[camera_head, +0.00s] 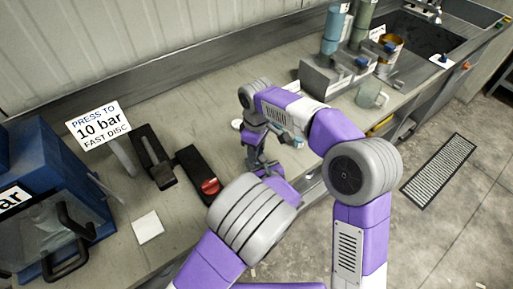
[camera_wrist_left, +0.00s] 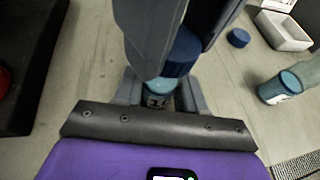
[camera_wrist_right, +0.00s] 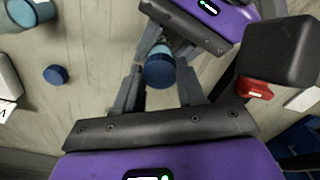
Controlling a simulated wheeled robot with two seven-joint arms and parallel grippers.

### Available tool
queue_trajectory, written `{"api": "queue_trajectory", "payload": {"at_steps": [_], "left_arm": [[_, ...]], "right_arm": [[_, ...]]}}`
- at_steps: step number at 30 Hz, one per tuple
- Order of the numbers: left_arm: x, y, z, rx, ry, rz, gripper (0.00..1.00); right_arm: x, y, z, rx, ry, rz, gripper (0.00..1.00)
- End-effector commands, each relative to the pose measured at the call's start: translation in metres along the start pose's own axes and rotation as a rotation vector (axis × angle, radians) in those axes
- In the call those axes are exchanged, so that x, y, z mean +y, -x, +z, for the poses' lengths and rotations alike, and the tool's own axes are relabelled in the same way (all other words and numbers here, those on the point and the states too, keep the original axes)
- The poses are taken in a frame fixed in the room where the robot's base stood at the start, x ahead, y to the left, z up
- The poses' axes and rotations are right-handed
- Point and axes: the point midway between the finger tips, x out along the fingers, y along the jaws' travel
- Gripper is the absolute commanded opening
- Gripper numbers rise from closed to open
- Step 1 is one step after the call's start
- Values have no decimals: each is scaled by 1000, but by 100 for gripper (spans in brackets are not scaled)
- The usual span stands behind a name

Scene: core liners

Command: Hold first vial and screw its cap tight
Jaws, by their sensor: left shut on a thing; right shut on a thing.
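My right gripper (camera_wrist_right: 160,74) is shut on this cap from the opposite side, and the cap also shows in the right wrist view (camera_wrist_right: 160,72). In the head view the right gripper (camera_head: 259,157) meets the left one above the bench, and the arms largely hide the vial there.
A loose blue cap (camera_wrist_left: 238,38) and a second teal vial (camera_wrist_left: 272,90) are on the bench nearby. A black device with a red knob (camera_head: 210,187) is close on the left. A beaker (camera_head: 371,96) stands farther back.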

Motion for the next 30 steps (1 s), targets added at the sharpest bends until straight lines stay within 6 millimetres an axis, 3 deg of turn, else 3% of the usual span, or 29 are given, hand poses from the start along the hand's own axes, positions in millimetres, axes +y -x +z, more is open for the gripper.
{"api": "queue_trajectory", "payload": {"at_steps": [7, 12, 13, 18, 30], "left_arm": [[0, 0, 0, 0, 0, 1, 0], [0, 0, 0, 0, 0, 0, 0], [0, 0, 0, 0, 0, 0, 0], [0, 0, 0, 0, 0, 0, 0], [0, 0, 0, 0, 0, 0, 0]], "right_arm": [[-1, 0, 0, 0, -456, 0, 3], [0, 0, 0, 0, -480, -1, 3], [0, 0, 0, 0, -479, -1, 42], [0, 0, 0, 0, -477, -1, 68], [0, 8, -1, 2, -476, 0, 69]]}}
